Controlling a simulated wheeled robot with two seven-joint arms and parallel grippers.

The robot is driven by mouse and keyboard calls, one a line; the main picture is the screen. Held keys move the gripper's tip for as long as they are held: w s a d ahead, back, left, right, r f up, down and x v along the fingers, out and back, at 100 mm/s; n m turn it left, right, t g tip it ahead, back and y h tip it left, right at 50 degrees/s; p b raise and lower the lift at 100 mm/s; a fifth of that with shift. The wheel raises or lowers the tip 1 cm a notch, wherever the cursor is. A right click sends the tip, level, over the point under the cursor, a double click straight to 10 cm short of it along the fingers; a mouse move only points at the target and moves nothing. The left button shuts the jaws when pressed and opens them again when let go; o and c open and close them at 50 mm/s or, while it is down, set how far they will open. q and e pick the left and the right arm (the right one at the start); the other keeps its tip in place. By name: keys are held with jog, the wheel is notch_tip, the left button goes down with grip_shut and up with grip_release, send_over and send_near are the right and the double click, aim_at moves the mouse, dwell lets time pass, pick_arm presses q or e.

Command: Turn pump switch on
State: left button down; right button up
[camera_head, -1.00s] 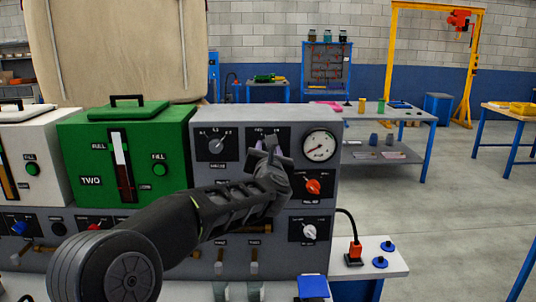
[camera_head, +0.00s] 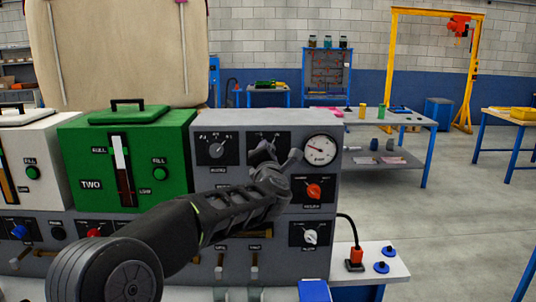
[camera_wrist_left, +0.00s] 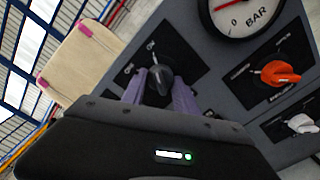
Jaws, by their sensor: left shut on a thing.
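My left gripper (camera_head: 266,152) is at the black switch plate (camera_head: 259,139) in the upper middle of the grey panel (camera_head: 240,119). In the left wrist view its two purple fingers (camera_wrist_left: 159,92) close on both sides of a dark rotary knob (camera_wrist_left: 160,79). The plate around the knob carries white lettering at its upper edge, part of it reading ON. The knob is hidden behind the gripper in the head view. I cannot read the plate's name. My right gripper is not in view.
A pressure gauge (camera_head: 320,149) is close right of the gripper. An orange knob (camera_head: 314,190) and a white knob (camera_head: 311,236) are below it. Another dial (camera_head: 217,149) is to the left. A green tank (camera_head: 165,128) stands further left. Open floor lies to the right.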

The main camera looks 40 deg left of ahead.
pick_arm(q)
jog(key=shift+f, duration=0.1)
dwell(0.3)
jog(key=c, duration=0.9)
grip_release()
jog(key=shift+c, duration=0.2)
jog(key=b+v, duration=0.2)
jog(key=v, duration=0.5)
jog(key=shift+s+d, duration=0.3)
